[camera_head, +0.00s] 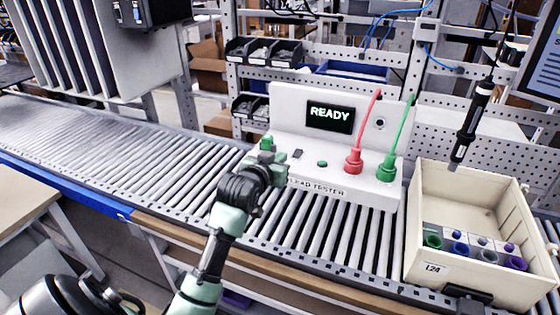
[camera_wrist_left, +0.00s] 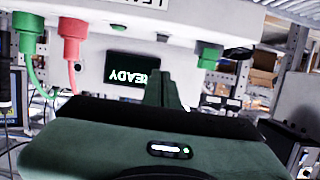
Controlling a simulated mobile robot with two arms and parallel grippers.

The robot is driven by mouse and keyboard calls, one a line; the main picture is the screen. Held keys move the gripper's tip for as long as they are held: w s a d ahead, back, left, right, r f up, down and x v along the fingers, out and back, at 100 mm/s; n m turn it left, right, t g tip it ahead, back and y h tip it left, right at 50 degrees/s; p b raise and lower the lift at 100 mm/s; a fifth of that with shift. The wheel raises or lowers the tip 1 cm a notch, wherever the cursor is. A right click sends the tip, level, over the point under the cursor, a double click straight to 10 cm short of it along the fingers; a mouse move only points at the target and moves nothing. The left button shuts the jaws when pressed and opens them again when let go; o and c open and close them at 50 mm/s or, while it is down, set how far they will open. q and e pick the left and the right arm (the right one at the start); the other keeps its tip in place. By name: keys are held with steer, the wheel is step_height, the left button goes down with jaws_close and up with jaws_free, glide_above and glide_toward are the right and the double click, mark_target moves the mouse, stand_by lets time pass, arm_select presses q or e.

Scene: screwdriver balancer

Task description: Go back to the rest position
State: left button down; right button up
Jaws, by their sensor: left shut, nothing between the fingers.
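My left gripper (camera_head: 279,166) is in front of the left part of the white tester in the head view, its arm reaching up from the bottom. Its fingers (camera_wrist_left: 163,92) are closed together with nothing between them in the left wrist view. The white tester (camera_head: 345,188) stands on the roller conveyor, and its screen (camera_head: 330,116) reads READY. A red plug (camera_head: 353,161) and a green plug (camera_head: 388,167) with cables stand on the tester's right part. A green knob (camera_head: 267,143) is just behind my left gripper. My right gripper is not in view.
A cream bin (camera_head: 430,190) labelled L24 stands at the right, with several coloured round pieces inside. A black screwdriver (camera_head: 470,125) hangs above it. The roller conveyor (camera_head: 110,145) is clear to the left. Shelving with dark bins (camera_head: 262,52) stands behind.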

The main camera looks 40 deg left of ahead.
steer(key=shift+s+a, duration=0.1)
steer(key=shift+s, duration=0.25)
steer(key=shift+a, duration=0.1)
